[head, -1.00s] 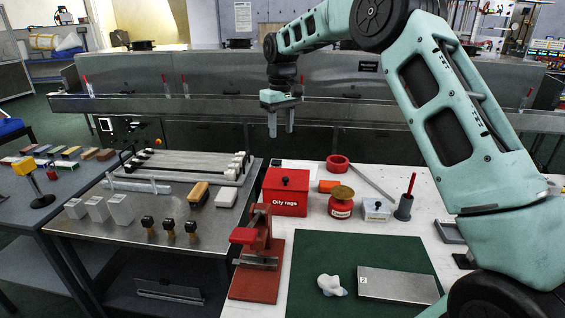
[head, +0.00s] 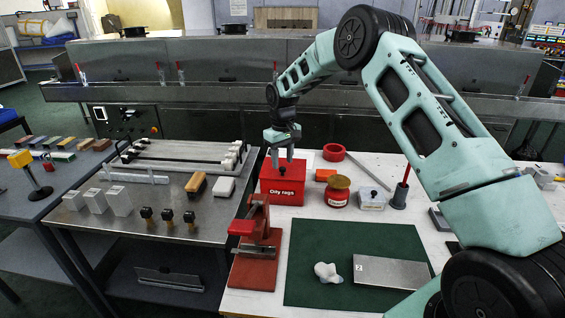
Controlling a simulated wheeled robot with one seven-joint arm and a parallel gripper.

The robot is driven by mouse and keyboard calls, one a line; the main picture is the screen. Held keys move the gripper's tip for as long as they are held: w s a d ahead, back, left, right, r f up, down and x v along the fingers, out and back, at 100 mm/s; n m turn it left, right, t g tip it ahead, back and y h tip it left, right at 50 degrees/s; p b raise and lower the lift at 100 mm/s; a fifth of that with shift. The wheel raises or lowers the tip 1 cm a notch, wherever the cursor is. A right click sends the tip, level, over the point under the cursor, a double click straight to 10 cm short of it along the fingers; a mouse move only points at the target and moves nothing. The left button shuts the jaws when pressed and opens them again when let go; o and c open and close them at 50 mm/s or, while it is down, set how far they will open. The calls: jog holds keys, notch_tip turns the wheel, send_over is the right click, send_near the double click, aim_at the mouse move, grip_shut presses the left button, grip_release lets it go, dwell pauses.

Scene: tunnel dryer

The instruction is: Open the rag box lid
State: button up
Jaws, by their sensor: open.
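The rag box (head: 283,192) is red with white "Oily rags" lettering and stands at the back left of the white table. Its lid (head: 271,172) is on and looks closed. The dark knob seen on the lid earlier is now hidden by or between my fingers. My gripper (head: 281,162) points down just over the lid, with its two fingers apart around where the knob is. I cannot tell whether the fingers touch the knob.
A red clamp stand (head: 256,240) is in front of the box. A green mat (head: 310,240) holds a white rag (head: 327,272) and a metal plate (head: 391,272).

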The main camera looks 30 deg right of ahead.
jog(key=shift+f, duration=1.2)
